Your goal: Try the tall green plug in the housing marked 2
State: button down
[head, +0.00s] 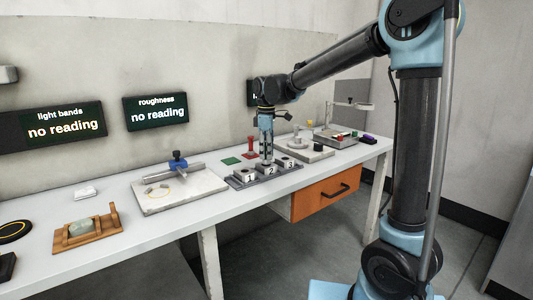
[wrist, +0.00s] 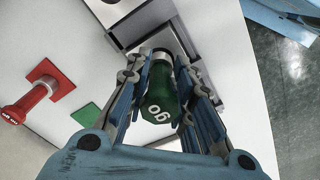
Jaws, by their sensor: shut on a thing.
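The green plug (wrist: 163,100) has a white "go" mark on its handle end and a metal end pointing away from the wrist camera. My gripper (wrist: 165,85) is shut on it, with a finger on each side. In the head view my gripper (head: 266,152) points straight down over the housing marked 2 (head: 269,170), the middle of three grey blocks. The plug is mostly hidden by the fingers there. Its metal end meets the housing in the wrist view, but I cannot tell whether it is inside the bore or just above it.
Housings 1 (head: 248,178) and 3 (head: 290,163) stand close on either side. A red plug (head: 250,149) stands behind, next to an empty green square (head: 231,161). A plate with a blue-topped fixture (head: 178,162) lies left. The roughness screen (head: 157,111) says "no reading".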

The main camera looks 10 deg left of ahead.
jog(key=shift+f, duration=1.4)
dwell(1.7)
dwell(1.1)
jog(key=shift+r, duration=3.5)
jog(key=shift+s, duration=0.1)
